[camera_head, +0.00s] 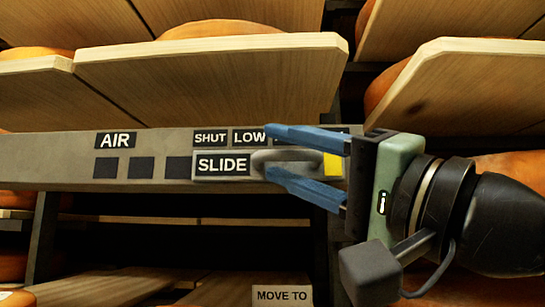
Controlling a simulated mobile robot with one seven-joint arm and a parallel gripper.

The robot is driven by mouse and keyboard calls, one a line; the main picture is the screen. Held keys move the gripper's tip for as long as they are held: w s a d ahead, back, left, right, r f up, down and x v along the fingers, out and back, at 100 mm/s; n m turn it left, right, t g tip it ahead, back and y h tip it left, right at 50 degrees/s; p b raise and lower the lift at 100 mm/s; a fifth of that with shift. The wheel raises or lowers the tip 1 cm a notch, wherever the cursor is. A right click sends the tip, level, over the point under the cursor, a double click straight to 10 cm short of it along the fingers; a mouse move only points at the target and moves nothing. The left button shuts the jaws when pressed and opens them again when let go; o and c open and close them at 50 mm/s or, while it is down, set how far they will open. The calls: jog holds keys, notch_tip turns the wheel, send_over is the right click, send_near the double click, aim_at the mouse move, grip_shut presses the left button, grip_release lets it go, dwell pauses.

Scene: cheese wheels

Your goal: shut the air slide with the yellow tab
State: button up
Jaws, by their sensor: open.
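The air slide (222,165) is a grey plate with a black SLIDE label, a grey handle and a yellow tab (333,164) at its right end. It sits on a grey panel (60,160) marked AIR, below the labels SHUT (210,139) and LOW (249,138). Further labels to the right are partly hidden by my gripper. The SLIDE label is below SHUT and LOW; the tab is right of both. My gripper (268,154) is open, its blue fingers pointing left, one above and one below the handle (291,156). I cannot tell whether they touch it.
Dark square openings (141,167) show in the panel left of the slide. Wooden shelves (215,75) with orange cheese wheels (222,28) stand above and behind. A MOVE TO sign (282,296) is at the bottom. More shelves lie below the panel.

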jog(key=shift+s+d+r, duration=0.1)
jog(key=shift+s+d, duration=0.05)
jog(key=shift+c, duration=0.3)
grip_shut()
dwell(1.1)
